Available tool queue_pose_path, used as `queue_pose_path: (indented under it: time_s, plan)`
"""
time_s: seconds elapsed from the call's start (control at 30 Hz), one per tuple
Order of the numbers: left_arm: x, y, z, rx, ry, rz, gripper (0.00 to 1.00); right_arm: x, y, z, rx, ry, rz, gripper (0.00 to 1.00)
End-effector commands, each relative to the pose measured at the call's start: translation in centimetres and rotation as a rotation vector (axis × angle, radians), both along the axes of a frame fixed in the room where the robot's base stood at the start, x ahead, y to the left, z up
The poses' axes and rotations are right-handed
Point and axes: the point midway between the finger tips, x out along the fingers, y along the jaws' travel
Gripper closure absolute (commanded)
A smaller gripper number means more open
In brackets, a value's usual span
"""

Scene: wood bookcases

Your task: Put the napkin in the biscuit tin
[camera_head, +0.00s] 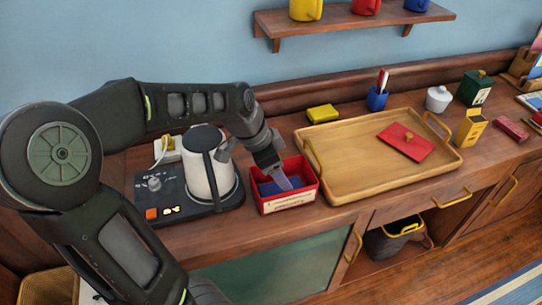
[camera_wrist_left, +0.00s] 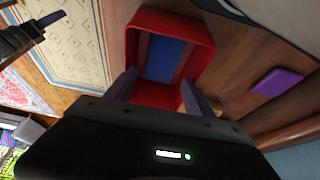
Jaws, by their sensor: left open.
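The red biscuit tin (camera_head: 290,203) stands uncovered on the wooden counter, with a cream label on its front. A blue folded piece (camera_head: 265,188), which looks like the napkin, lies inside the tin. In the left wrist view this napkin (camera_wrist_left: 165,58) lies flat on the bottom of the red tin (camera_wrist_left: 205,38). My left gripper (camera_head: 283,184) reaches down at the tin's opening. In the wrist view its fingers (camera_wrist_left: 160,95) are spread apart with nothing gripped between them.
A kettle (camera_head: 206,170) on a dark base stands close left of the tin. A wooden tray (camera_head: 350,165) with a red knobbed lid (camera_head: 406,142) is close on the right. A yellow block (camera_head: 323,113) lies behind. The counter's front edge is near the tin.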

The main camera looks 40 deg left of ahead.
Motion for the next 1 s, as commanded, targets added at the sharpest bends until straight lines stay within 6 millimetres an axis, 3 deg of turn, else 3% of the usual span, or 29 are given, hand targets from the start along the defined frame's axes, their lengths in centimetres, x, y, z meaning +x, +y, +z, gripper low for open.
queue_pose_path:
  time_s: [0.13,0.63,0.8,1.0]
  plan:
    - [0.0,0.0,1.7,0.000,0.000,-0.001,0.37,0.0,0.0,1.8,0.000,0.001,0.000,0.64]
    - [-3.2,2.3,10.5,0.001,-0.003,0.002,0.37,0.0,0.0,0.8,0.000,0.001,0.000,0.64]
    - [-3.7,2.6,11.9,0.002,-0.001,0.001,0.37,0.0,0.0,0.8,0.000,0.001,0.000,0.64]
    - [-3.8,2.6,12.1,0.001,0.001,0.000,0.37,0.0,0.0,0.8,0.000,0.001,0.000,0.64]
